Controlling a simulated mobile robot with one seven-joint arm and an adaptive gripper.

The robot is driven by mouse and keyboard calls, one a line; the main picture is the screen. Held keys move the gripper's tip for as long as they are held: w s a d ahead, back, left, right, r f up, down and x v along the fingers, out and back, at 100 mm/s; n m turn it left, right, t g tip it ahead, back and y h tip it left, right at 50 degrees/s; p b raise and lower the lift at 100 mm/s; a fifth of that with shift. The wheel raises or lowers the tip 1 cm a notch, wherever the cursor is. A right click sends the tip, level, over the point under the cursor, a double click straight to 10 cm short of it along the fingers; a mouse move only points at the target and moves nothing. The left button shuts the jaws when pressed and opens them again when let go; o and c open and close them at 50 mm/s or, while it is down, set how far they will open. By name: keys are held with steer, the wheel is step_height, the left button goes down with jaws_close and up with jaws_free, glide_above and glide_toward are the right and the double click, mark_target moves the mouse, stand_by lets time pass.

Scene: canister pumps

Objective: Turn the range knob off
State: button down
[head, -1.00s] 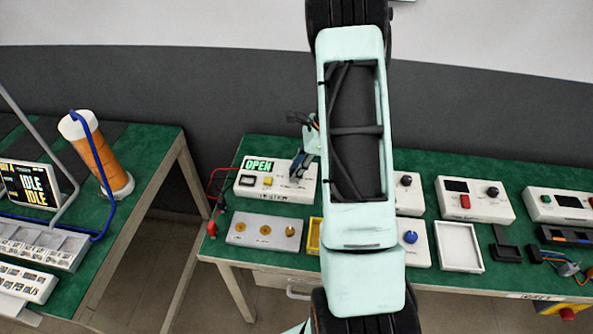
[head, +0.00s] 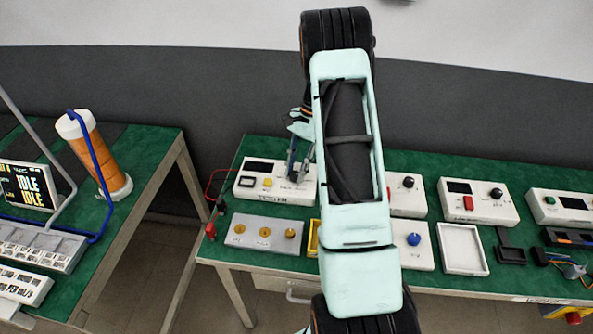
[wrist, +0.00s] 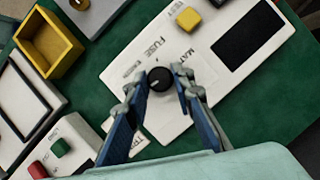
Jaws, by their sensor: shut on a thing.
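The range knob (wrist: 160,79) is a round black knob with a pale pointer line, on a white meter box (wrist: 143,48). In the wrist view my gripper (wrist: 159,86) has its blue fingers on both sides of the knob, shut on it. In the head view my gripper (head: 297,172) is over the right part of the same box (head: 247,191), and the knob is hidden there. The box's display (head: 258,166) is dark; it also shows dark in the wrist view (wrist: 248,37). A yellow button (wrist: 188,19) sits near the display.
More white boxes, one with a red switch (head: 468,203), stand to the right. A red lead (head: 210,229) hangs at the left table edge.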

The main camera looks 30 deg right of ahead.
steer(key=shift+n+g, duration=0.3)
steer(key=shift+n, duration=0.3)
steer(key=c, duration=1.7)
jaws_free()
steer(key=shift+o, duration=0.2)
steer(key=v, duration=1.2)
steer(key=shift+s+a, duration=0.1)
steer(key=shift+a, duration=0.05)
